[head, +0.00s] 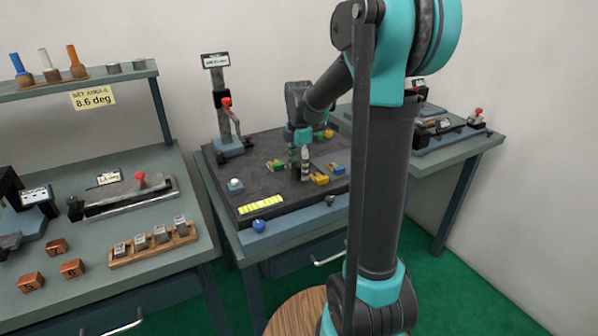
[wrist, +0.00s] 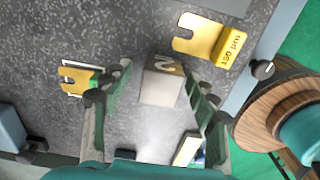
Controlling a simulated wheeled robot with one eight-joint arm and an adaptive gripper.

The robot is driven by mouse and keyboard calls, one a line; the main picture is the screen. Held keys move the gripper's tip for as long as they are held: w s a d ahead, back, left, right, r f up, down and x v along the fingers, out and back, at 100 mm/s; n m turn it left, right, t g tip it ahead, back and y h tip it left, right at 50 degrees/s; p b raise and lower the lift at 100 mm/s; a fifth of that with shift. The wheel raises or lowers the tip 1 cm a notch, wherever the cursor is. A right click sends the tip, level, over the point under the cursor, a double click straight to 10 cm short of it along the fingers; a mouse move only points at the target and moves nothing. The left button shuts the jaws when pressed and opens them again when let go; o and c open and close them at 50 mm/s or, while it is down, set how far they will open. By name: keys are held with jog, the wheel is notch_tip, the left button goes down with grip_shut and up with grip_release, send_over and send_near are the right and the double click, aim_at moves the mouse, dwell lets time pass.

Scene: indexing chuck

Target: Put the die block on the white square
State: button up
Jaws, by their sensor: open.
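A pale grey block with a dark figure like a 2 on it, seemingly the die block (wrist: 160,82), lies on the dark speckled work surface in the wrist view. My gripper (wrist: 155,98) is open, with one finger on each side of the block and gaps visible on both sides. In the head view my gripper (head: 299,160) is over the middle table, and the block cannot be made out clearly there. I cannot identify the white square for certain. A white outline (wrist: 68,93) shows around a yellow piece left of my gripper.
Yellow tags, one a large notched plate (wrist: 212,40), lie close to my gripper. The middle table (head: 222,165) also carries a post with a red knob (head: 226,102) and a yellow strip (head: 261,205). The left bench holds a wooden rack (head: 152,252) of metal blocks.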

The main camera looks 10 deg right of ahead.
jog(key=shift+f, duration=0.1)
jog(key=shift+c, duration=0.3)
grip_shut()
dwell(0.4)
